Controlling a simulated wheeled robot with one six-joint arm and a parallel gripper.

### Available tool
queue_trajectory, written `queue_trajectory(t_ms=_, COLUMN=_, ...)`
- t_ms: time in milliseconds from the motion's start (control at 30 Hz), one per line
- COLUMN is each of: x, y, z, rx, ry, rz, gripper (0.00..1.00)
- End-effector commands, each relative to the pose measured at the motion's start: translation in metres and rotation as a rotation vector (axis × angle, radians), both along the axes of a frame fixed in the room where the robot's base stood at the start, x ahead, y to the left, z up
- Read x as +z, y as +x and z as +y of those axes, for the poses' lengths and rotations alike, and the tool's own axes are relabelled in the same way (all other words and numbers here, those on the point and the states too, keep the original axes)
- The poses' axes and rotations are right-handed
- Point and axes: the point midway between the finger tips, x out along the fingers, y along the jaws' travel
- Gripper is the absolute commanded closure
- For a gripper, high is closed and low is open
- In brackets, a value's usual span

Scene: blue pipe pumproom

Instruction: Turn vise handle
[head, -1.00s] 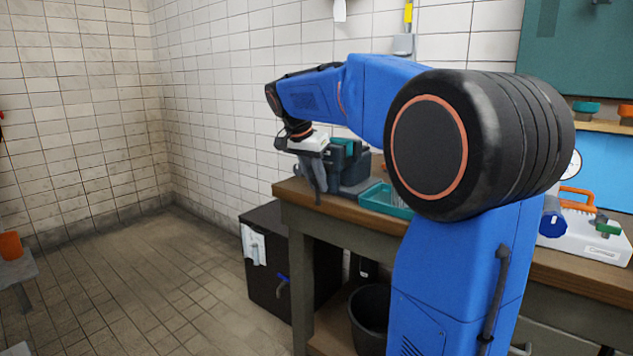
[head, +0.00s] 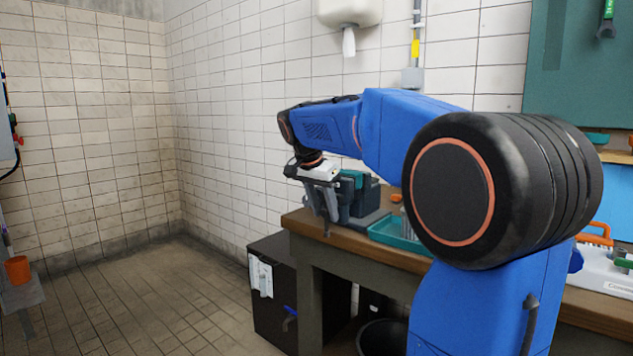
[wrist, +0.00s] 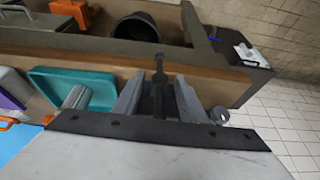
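The vise (head: 356,192) is dark grey and stands at the left end of the workbench. It is partly behind my gripper in the head view. Its handle looks like a dark bar with a knob at its end (wrist: 158,63), lying lengthwise between my fingers in the wrist view. My gripper (head: 328,212) points down at the front of the vise. In the wrist view my gripper (wrist: 160,88) has its two grey fingers apart, one on each side of the bar, with gaps showing. I cannot tell how deep the bar sits between them.
The wooden workbench (head: 345,240) runs to the right. A teal tray (head: 396,235) lies beside the vise. A black cabinet (head: 268,325) stands below the bench's left end, and a dark bucket (wrist: 143,28) is under the bench.

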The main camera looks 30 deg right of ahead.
Motion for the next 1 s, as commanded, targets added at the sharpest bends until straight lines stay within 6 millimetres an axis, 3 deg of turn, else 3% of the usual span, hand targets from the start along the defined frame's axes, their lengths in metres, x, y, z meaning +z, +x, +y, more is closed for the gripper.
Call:
queue_trajectory(t_ms=600, x=0.111, y=-0.015, z=0.043, rx=0.001, ry=0.001, rz=-0.002, gripper=0.62)
queue_trajectory(t_ms=800, x=0.137, y=-0.019, z=0.053, rx=0.000, ry=0.001, rz=-0.001, gripper=0.62)
queue_trajectory(t_ms=1000, x=0.147, y=-0.022, z=0.057, rx=0.000, ry=0.001, rz=0.000, gripper=0.62)
